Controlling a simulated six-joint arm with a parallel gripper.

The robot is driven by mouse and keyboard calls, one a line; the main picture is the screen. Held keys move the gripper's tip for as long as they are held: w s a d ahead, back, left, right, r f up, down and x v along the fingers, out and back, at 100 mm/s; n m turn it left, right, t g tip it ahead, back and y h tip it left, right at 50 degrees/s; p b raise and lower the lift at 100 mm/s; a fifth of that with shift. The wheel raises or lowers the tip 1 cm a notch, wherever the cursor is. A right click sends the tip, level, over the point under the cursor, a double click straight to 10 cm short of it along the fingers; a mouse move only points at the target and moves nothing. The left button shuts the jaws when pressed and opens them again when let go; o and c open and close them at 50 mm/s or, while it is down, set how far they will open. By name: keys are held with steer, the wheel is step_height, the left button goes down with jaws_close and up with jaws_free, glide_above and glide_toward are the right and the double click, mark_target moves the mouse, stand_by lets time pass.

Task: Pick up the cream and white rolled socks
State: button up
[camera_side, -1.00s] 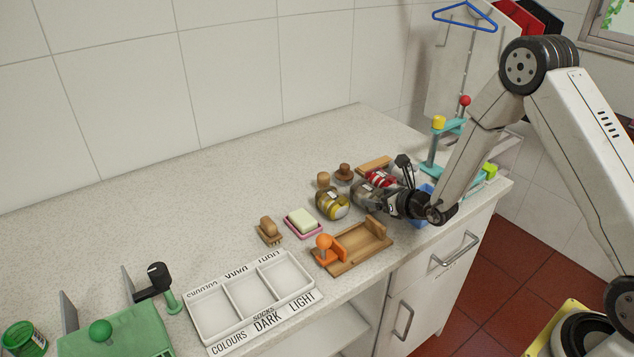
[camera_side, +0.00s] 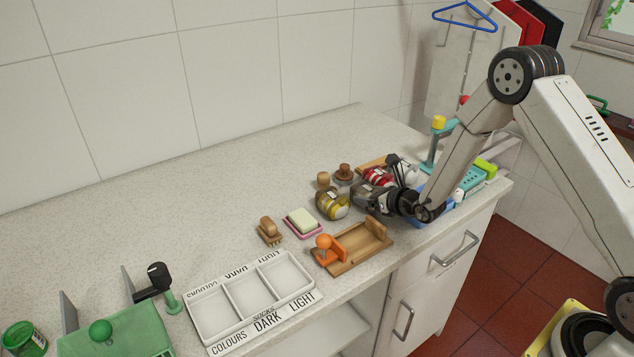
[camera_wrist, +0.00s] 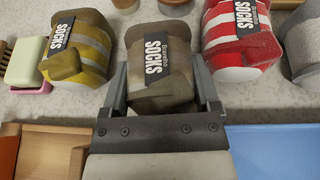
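My gripper (camera_wrist: 161,75) is low over the counter, with its fingers open on either side of the near end of a taupe-brown sock roll (camera_wrist: 160,82) with a dark SOCKS label. A narrow gap shows beside the roll; contact is unclear. In the side view my gripper (camera_side: 372,197) largely hides that roll. A pale grey-white roll (camera_wrist: 303,45) is partly cut off at the right edge of the wrist view; it also shows as whitish in the side view (camera_side: 408,173). No roll shows a clear cream-and-white pattern.
A yellow-grey striped roll (camera_wrist: 84,45) lies close left of my gripper, and a red-white roll (camera_wrist: 240,36) close right. Wooden brushes (camera_side: 344,172), a soap dish (camera_side: 303,223), a wooden tray (camera_side: 362,245) and a blue container (camera_wrist: 275,150) are near. The labelled sorting tray (camera_side: 235,338) stands front left.

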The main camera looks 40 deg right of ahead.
steer(key=c, duration=0.5)
steer(key=shift+r, duration=0.15)
steer(key=shift+r, duration=0.7)
steer(key=shift+s+a+r, duration=0.25)
steer(key=shift+s+r, duration=1.65)
steer(key=shift+s, duration=0.45)
steer(key=shift+s+a+r, duration=0.2)
steer(key=shift+s+r, duration=1.65)
steer(key=shift+s, duration=0.45)
steer(key=shift+s+a+r, duration=0.25)
steer(key=shift+s+r, duration=1.65)
steer(key=shift+s, duration=0.45)
steer(key=shift+w, duration=0.15)
